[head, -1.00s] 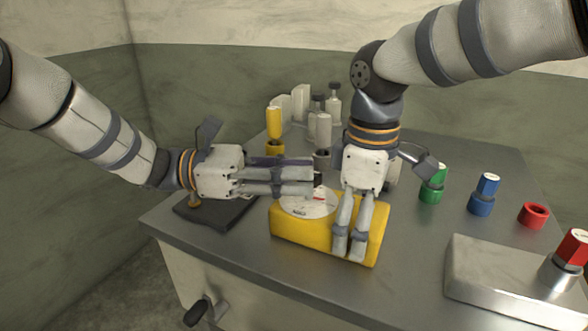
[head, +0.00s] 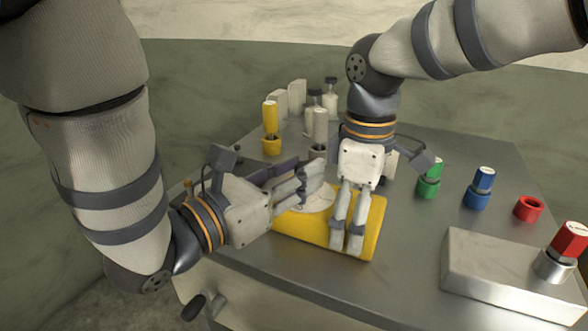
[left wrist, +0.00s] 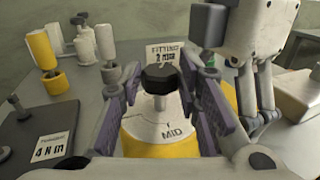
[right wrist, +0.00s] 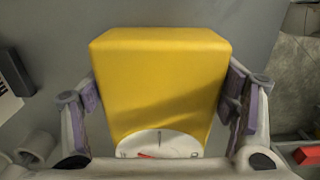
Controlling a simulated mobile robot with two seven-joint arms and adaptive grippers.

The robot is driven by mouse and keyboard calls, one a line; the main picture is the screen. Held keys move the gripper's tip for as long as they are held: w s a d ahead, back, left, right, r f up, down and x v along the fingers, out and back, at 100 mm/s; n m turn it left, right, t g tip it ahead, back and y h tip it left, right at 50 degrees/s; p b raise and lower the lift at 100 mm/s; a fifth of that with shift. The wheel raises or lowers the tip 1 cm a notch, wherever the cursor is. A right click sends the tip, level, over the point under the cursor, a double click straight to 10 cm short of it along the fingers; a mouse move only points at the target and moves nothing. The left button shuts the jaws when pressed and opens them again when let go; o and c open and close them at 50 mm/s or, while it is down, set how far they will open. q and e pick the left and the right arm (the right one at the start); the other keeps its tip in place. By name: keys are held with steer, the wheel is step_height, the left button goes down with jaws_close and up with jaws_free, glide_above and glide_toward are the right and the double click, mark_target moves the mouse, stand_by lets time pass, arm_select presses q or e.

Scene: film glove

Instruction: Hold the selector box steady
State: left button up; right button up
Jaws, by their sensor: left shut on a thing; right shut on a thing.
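The selector box (head: 372,225) is yellow and sits on the grey bench, with a round white dial (left wrist: 145,128) on top. The left wrist view shows the word MID on the dial and a black knob (left wrist: 160,78) standing above it. My left gripper (head: 314,180) reaches in from the left, its fingers shut on the knob and hiding it in the head view. My right gripper (head: 347,235) points down from above, shut on the box. In the right wrist view its purple-padded fingers flank the yellow body (right wrist: 160,85), and a red mark shows on the dial.
Green (head: 429,183), blue (head: 478,190) and red (head: 528,208) pieces stand to the right. A metal block (head: 500,275) with a red-capped knob (head: 570,243) is at the front right. Yellow (head: 270,125) and white posts stand behind the box. A dark plate (left wrist: 45,130) lies left.

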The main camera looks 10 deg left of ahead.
arm_select(q)
steer(key=shift+s+d+n+t+y, duration=0.1)
steer(key=shift+d+n+t+y, duration=0.1)
steer(key=shift+n+t+y, duration=0.7)
steer(key=shift+y, duration=0.4)
steer(key=o, duration=1.1)
steer(key=shift+o, duration=0.2)
